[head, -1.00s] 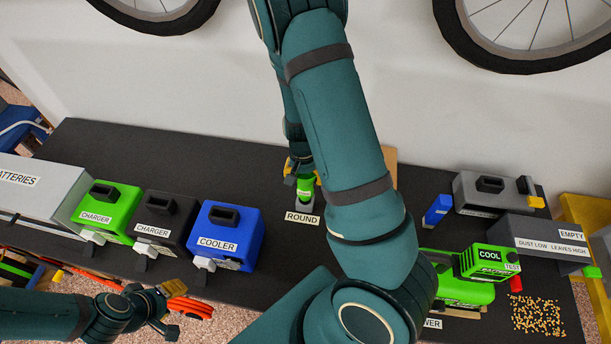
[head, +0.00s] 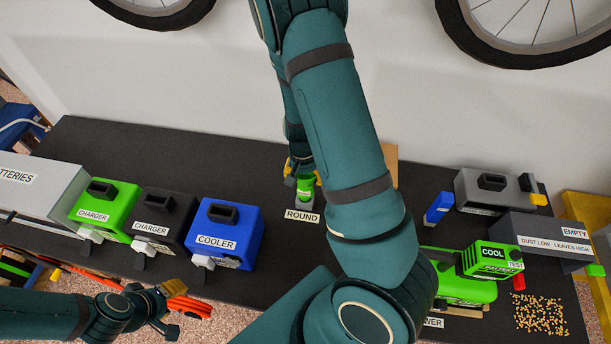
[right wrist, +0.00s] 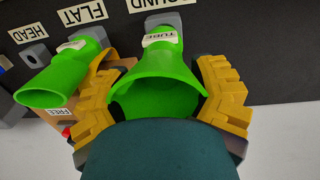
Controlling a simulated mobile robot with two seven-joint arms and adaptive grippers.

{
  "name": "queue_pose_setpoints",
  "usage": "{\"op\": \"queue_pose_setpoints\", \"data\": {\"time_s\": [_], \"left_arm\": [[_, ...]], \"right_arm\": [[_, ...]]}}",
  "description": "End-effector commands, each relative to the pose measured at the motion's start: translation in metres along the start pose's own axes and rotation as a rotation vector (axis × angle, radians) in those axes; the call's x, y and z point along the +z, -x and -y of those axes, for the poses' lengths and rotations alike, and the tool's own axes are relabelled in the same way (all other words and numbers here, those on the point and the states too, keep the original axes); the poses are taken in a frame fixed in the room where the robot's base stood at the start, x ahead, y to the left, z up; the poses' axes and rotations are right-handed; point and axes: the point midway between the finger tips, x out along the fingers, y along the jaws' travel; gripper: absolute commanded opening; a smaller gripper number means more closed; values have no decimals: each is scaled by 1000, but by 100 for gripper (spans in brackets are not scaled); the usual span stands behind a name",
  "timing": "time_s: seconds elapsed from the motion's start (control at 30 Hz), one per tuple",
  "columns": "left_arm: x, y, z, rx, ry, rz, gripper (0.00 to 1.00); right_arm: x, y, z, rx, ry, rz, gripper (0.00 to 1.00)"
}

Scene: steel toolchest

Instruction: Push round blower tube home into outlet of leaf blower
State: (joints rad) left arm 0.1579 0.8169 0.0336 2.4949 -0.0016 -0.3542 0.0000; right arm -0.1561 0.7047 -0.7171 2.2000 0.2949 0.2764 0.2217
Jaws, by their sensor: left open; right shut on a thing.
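The round blower tube (right wrist: 160,75) is bright green with a flared mouth and a white TUBE label. It stands at the grey holder marked ROUND (head: 303,216); it also shows small in the head view (head: 306,187). My right gripper (right wrist: 160,88) is shut on the tube, with yellow pads on both sides of it. In the head view my right arm comes down over the gripper (head: 302,170) and partly covers it. The green leaf blower (head: 463,290) lies at the right front, partly hidden by my arm; I cannot make out its outlet. My left gripper (head: 164,306) is open and empty at the front left.
A flat green nozzle (right wrist: 62,78) stands beside the tube in the wrist view. A green charger (head: 105,215), black charger (head: 160,220) and blue cooler (head: 225,238) line the left. A blue block (head: 438,208), grey box (head: 540,238) and scattered yellow bits (head: 542,314) lie right.

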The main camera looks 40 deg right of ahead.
Motion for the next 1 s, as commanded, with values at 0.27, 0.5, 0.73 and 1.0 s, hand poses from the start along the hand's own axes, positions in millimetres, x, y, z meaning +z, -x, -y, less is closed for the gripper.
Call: {"op": "queue_pose_setpoints", "data": {"time_s": [0.27,0.5,0.73,1.0], "left_arm": [[1,-5,2,0,0,0,47],[1,-9,4,0,0,0,47],[2,-13,5,0,0,0,47],[2,-18,7,0,0,0,47]], "right_arm": [[0,-7,0,0,0,0,19],[0,-13,1,0,0,0,19],[0,-18,1,0,1,0,19],[0,-24,2,0,1,0,19]]}}
